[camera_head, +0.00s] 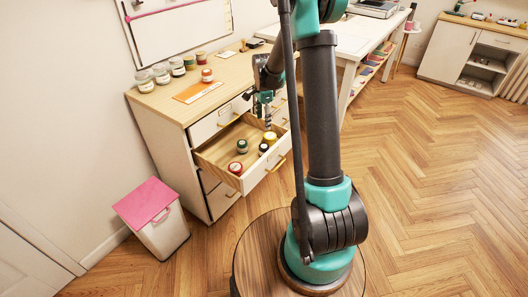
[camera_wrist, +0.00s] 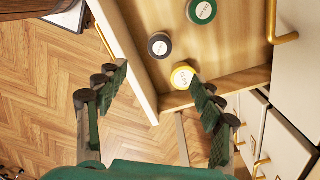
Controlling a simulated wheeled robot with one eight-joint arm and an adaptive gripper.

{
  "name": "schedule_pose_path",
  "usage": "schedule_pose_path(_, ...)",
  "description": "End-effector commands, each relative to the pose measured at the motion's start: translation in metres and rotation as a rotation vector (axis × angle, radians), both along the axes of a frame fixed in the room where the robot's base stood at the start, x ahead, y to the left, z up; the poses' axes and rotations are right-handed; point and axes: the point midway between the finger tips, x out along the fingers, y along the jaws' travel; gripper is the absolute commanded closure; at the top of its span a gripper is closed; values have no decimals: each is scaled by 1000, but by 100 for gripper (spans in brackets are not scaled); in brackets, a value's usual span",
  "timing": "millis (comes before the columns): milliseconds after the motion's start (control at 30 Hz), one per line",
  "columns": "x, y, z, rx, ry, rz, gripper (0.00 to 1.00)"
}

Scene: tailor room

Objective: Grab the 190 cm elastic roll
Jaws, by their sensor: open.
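Several small rolls with white labelled tops stand in an open wooden drawer (camera_head: 226,152). In the head view I see a red roll (camera_head: 236,168), a green roll (camera_head: 242,146), a dark roll (camera_head: 263,148) and a yellow roll (camera_head: 270,137). The wrist view shows a green roll (camera_wrist: 202,12), a dark roll (camera_wrist: 159,45) and the yellow roll (camera_wrist: 183,75). Label text is too small to read, so I cannot tell which is 190 cm. My gripper (camera_wrist: 160,95) is open and empty above the drawer's edge, its right finger close to the yellow roll in the picture.
Jars (camera_head: 162,73) and an orange sheet (camera_head: 198,92) lie on the cabinet top. The drawer's front has a yellow handle (camera_head: 276,164). A pink-lidded bin (camera_head: 146,203) stands at the left. A white table (camera_head: 350,40) is behind. The wooden floor at the right is clear.

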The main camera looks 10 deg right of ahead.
Motion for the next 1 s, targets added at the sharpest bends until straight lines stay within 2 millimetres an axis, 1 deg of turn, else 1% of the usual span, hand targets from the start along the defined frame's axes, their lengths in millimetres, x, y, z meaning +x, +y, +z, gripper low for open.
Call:
schedule_pose_path(167,0,0,-25,0,1,-3,32)
schedule_pose_path(400,0,0,-73,0,0,-2,32)
schedule_pose_path(600,1,0,-106,0,0,-1,32)
schedule_pose_path(700,0,0,-116,0,0,-1,32)
schedule_pose_path(867,0,-1,-123,0,0,-1,32)
schedule_pose_path(1000,1,-2,-139,0,0,-1,32)
